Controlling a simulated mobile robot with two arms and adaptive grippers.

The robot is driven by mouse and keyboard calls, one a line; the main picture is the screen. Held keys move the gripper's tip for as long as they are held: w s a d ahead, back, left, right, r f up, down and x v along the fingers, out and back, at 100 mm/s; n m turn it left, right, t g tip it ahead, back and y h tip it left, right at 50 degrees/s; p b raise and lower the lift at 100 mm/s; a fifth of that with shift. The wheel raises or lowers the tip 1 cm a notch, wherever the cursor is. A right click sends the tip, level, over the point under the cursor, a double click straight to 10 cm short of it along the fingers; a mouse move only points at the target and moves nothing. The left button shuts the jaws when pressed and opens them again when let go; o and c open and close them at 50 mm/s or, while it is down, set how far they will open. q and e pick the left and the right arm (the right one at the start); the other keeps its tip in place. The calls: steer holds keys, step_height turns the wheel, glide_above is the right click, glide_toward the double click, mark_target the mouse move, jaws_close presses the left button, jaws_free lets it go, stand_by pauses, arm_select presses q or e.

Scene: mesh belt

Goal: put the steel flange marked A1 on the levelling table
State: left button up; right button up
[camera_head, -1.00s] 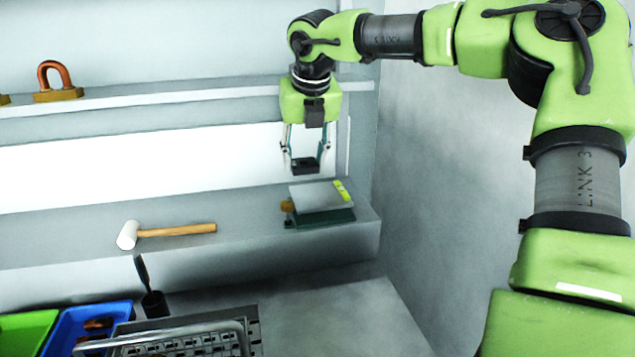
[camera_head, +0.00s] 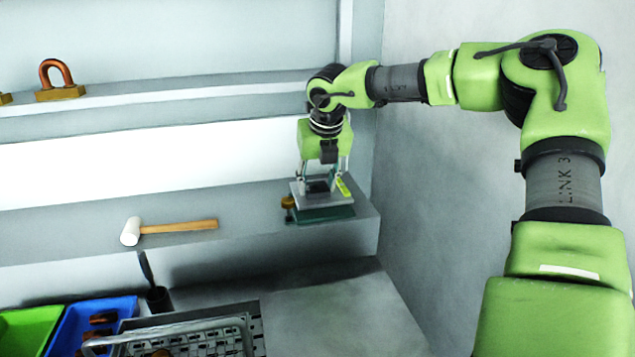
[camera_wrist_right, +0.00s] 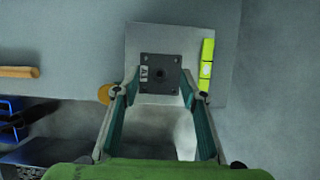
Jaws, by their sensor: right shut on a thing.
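The steel flange (camera_wrist_right: 160,72) is a dark square plate with corner holes and a white A1 label; it also shows in the head view (camera_head: 318,186). My right gripper (camera_head: 319,182) points down and is shut on it, with the fingers (camera_wrist_right: 160,82) at two opposite sides in the wrist view. The levelling table (camera_head: 336,197) has a light grey top plate, a green base, a brass knob and a yellow-green spirit level. The flange is at its top plate (camera_wrist_right: 146,38), left of the level; I cannot tell whether it touches. My left gripper is out of view.
A white-headed mallet (camera_head: 131,231) lies on the same ledge to the left. A brass padlock (camera_head: 60,92) stands on the shelf above. A wall stands close on the right.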

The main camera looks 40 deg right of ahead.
steer(key=shift+f, duration=0.15)
steer(key=o, duration=1.3)
steer(key=shift+o, duration=0.2)
steer(key=shift+r, duration=0.3)
steer(key=shift+s+r, duration=0.1)
steer(key=shift+r, duration=0.25)
steer(key=b+v, duration=0.1)
steer(key=v, duration=1)
steer(key=shift+s, duration=0.15)
